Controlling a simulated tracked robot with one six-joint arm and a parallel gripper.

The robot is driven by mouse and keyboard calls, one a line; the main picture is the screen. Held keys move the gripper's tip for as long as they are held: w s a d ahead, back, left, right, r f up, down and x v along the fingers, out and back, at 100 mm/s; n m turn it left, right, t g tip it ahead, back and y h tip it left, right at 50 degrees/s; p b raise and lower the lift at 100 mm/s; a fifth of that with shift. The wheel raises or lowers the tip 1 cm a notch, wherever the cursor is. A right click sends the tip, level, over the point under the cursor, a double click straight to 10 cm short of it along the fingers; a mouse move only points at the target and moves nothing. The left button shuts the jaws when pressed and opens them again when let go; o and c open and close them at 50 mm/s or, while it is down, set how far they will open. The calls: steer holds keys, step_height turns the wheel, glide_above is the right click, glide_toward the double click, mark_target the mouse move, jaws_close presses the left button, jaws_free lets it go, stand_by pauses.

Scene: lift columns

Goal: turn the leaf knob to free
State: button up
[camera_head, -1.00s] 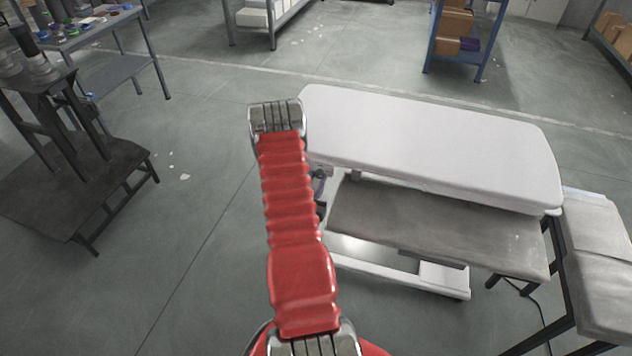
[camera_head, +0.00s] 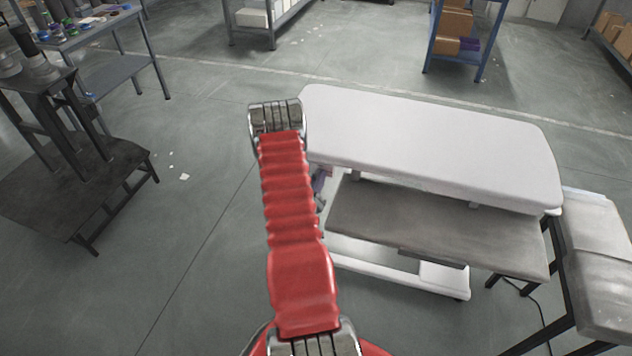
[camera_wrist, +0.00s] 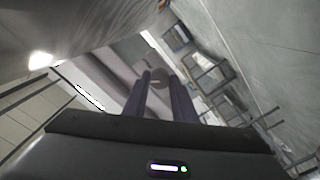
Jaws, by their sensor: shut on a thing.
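In the wrist view the two dark purple fingers of my gripper (camera_wrist: 160,98) reach forward, with a small gap between them. A round grey knob (camera_wrist: 160,77) sits at their tips, and the gripper is shut on it. The fingers hide part of the knob, and I cannot read its turn position. In the head view a bit of my gripper (camera_head: 319,184) shows at the left end of the white-topped table (camera_head: 430,140), mostly behind my red arm. A grey leaf (camera_head: 430,225) sits below the white top. The knob is hidden in the head view.
A grey padded bench (camera_head: 598,240) stands close at the right. A dark stand (camera_head: 75,190) and a workbench (camera_head: 110,75) stand at the left. A blue shelf (camera_head: 465,40) with boxes is at the back.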

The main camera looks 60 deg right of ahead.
steer(key=shift+n, duration=3.7)
steer(key=shift+w+f, duration=0.1)
steer(key=o, duration=1)
steer(key=shift+o, duration=0.2)
steer(key=s+a, duration=0.2)
steer(key=a, duration=1.1)
steer(key=shift+a, duration=0.35)
steer(key=shift+s, duration=0.1)
